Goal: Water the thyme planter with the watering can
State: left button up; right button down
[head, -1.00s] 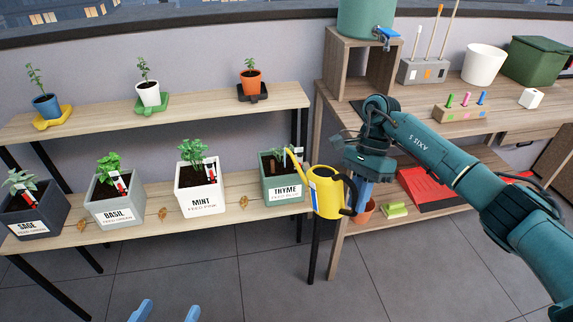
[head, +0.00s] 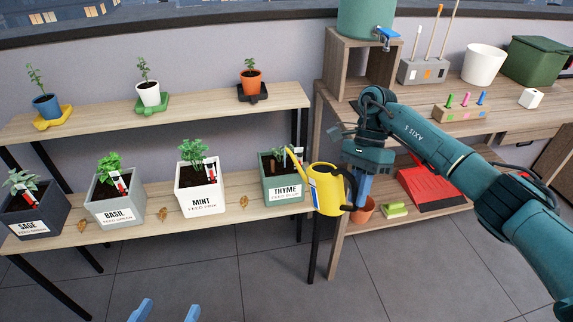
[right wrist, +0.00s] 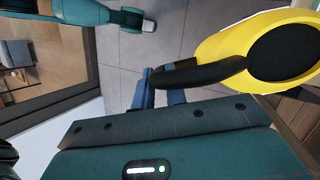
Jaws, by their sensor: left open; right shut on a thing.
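The green thyme planter (head: 284,189) stands at the right end of the lower shelf, with a label reading THYME. The yellow watering can (head: 325,190) is held just right of it, roughly upright, its spout reaching left over the planter's right side. My right gripper (head: 357,194) is shut on the can's black handle, which also shows in the right wrist view (right wrist: 203,74). No water stream is visible. My left gripper (head: 166,312) is open and empty at the bottom edge, with only its blue fingertips showing, in front of and below the shelf.
Mint (head: 201,190), basil (head: 115,203) and sage (head: 36,212) planters stand left along the same shelf, with dry leaves between them. Small pots stand on the upper shelf (head: 200,112). A wooden bench (head: 325,130) is close on the right. The floor in front is clear.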

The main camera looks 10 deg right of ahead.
jog(key=shift+w+r, duration=0.1)
jog(key=shift+r, duration=0.2)
jog(key=shift+w+a+r+g+p, duration=0.15)
jog(key=shift+r+g+p, duration=0.15)
jog(key=shift+r+p, duration=0.45)
jog(key=shift+w+r+g+p, duration=0.3)
jog(key=shift+r+p, duration=0.45)
jog(key=shift+p, duration=0.3)
notch_tip(320, 180, down, 6)
jog(key=s+t+b, duration=0.1)
jog(key=t+b, duration=0.1)
jog(key=b, duration=0.1)
jog(key=shift+s+d, duration=0.25)
dwell(0.4)
